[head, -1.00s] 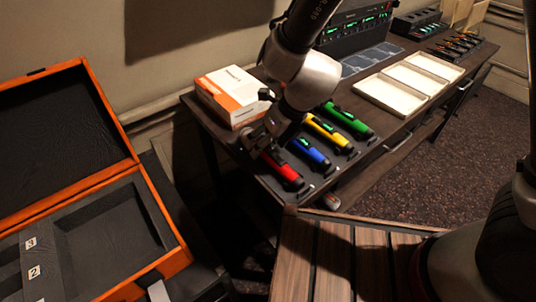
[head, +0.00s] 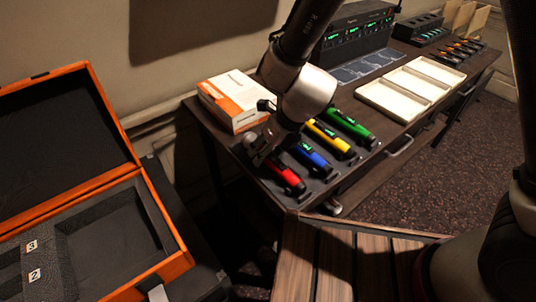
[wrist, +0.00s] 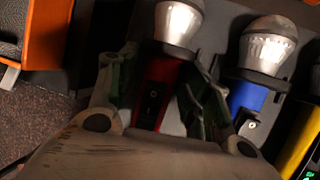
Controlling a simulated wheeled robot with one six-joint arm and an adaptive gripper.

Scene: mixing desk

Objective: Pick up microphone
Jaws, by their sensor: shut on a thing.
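Several handheld microphones lie side by side on a dark tray (head: 312,194) at the desk's near left end. They are red (head: 286,176), blue (head: 312,157), yellow (head: 331,138) and green (head: 350,123). My gripper (head: 263,155) is at the red one, beside its upper part. In the wrist view, my gripper (wrist: 163,88) is shut with a finger on each side of the red microphone's body (wrist: 165,72). Its silver head (wrist: 178,20) sticks out past the fingers. The blue microphone (wrist: 248,97) is close to the right finger. My arm hides the other microphones' heads in the head view.
A white and orange box (head: 233,100) stands behind the tray. White trays (head: 410,84) and a rack unit (head: 355,35) are farther along the desk. An open orange-edged case (head: 183,262) with numbered slots is at left. A slatted wooden surface (head: 317,262) is in front.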

